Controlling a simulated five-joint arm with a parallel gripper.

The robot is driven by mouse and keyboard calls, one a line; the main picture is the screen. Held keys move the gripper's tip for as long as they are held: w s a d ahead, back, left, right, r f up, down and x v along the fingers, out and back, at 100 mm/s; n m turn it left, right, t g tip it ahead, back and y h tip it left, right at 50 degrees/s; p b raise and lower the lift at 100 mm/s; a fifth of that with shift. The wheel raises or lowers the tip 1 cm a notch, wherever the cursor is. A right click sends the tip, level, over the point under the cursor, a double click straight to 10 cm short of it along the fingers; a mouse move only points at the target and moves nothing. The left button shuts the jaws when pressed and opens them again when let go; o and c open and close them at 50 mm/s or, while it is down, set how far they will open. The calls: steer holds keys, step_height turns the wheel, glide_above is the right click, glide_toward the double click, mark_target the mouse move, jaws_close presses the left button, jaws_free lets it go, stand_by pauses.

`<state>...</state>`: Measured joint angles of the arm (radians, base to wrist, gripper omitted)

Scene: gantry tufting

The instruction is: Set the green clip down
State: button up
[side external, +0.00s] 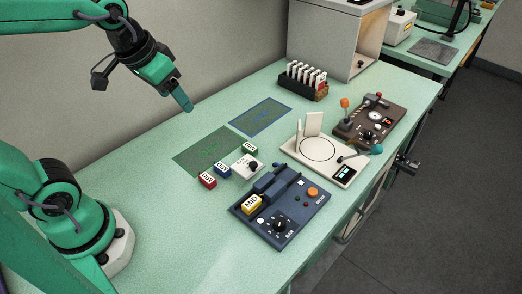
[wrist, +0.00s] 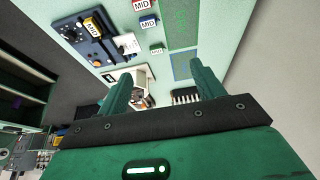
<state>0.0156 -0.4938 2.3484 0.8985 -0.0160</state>
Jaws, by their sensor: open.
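The green clip (side external: 250,148), a small block with a white label, stands on the table by the right edge of the green mat (side external: 205,152). It also shows in the wrist view (wrist: 157,50), seen between my fingers but far beyond them. My gripper (side external: 187,107) hangs in the air above the back left of the table, well apart from the clip. In the wrist view my gripper (wrist: 166,62) has its two fingers spread wide with nothing between them.
A red clip (side external: 207,181) and a blue clip (side external: 222,169) stand near the green mat. A yellow clip (side external: 252,204) sits in a dark blue device (side external: 290,222). The left table is clear.

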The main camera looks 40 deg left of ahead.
steer(key=w+d+f+g, duration=0.15)
steer(key=w+f, duration=0.35)
steer(key=w, duration=0.6)
steer(key=g, duration=0.3)
glide_toward(249, 147)
steer(key=shift+w, duration=0.1)
steer(key=shift+w+f, duration=0.15)
steer(key=shift+f, duration=1.5)
steer(key=shift+f, duration=0.1)
steer(key=shift+s+f, duration=0.1)
steer(key=shift+f, duration=1.15)
steer(key=shift+s+f, duration=0.15)
steer(key=shift+f, duration=1.1)
steer(key=c, duration=1.1)
